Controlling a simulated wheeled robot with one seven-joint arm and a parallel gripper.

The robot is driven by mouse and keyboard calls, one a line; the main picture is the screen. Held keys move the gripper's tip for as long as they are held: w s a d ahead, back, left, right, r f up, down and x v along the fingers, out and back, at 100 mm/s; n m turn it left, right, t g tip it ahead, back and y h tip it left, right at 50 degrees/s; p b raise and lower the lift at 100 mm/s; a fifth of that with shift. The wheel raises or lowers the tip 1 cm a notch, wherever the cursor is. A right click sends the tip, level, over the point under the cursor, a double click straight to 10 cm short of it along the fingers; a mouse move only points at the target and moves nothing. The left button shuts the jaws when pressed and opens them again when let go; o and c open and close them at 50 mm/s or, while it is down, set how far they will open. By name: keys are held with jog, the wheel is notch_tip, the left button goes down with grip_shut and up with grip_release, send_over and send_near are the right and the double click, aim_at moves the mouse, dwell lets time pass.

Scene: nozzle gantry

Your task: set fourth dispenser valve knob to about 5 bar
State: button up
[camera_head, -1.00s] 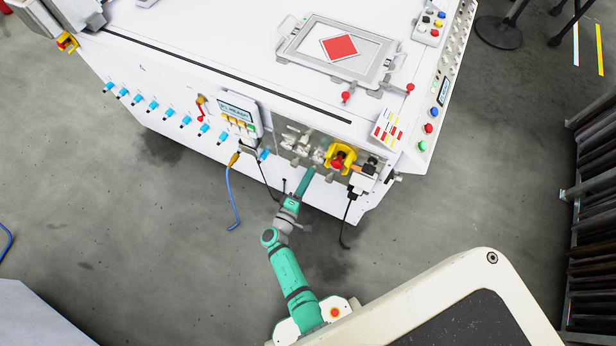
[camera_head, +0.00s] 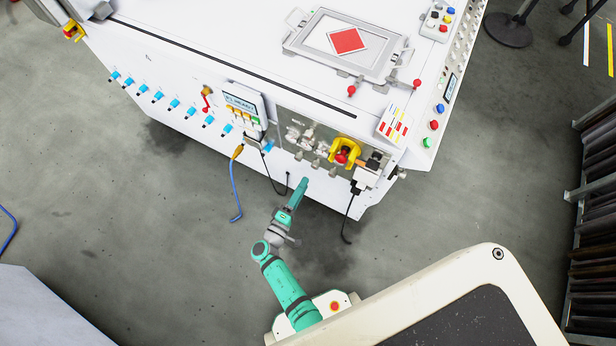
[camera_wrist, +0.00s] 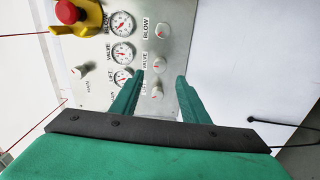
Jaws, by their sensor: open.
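The metal control panel shows in the wrist view (camera_wrist: 183,20) with a column of gauges marked BLOW, VALVE and LIFT. Beside them is a column of small round knobs: the BLOW knob (camera_wrist: 162,31), the VALVE knob (camera_wrist: 160,66) and the lowest knob (camera_wrist: 155,91), whose label is partly hidden. Another knob (camera_wrist: 81,71) sits apart at the left. My gripper (camera_wrist: 160,79) is open and empty; the lower knobs show between its fingers, which look apart from them. In the head view my gripper (camera_head: 304,182) is just in front of the panel. I cannot tell which knob is fourth or read any pressure.
A red emergency stop in a yellow guard (camera_head: 343,153) is on the panel. A white plug box (camera_head: 367,176) with a hanging black cable is to its right. A row of blue fittings (camera_head: 175,103) lines the machine front at left.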

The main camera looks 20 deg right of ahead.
jog(key=v, duration=0.3)
jog(key=shift+s, duration=0.15)
dwell(0.5)
jog(key=s+f+g+y, duration=0.2)
jog(key=s+f+y, duration=0.4)
jog(key=s, duration=0.4)
jog(key=s+a+m+y, duration=0.1)
jog(key=s+a+y, duration=0.3)
jog(key=s+a, duration=0.3)
jog(key=s+a+r+m+t+y, duration=0.1)
jog(key=s+r+m+t, duration=0.1)
jog(key=r, duration=0.9)
jog(key=s+a+r+m+t+y, duration=0.1)
jog(key=s+a+r+m+t, duration=0.1)
jog(key=r, duration=0.9)
jog(key=s+a+r+m+t+y, duration=0.1)
jog(key=s+a+r+t+y, duration=0.1)
jog(key=r, duration=0.9)
jog(key=shift+m, duration=0.4)
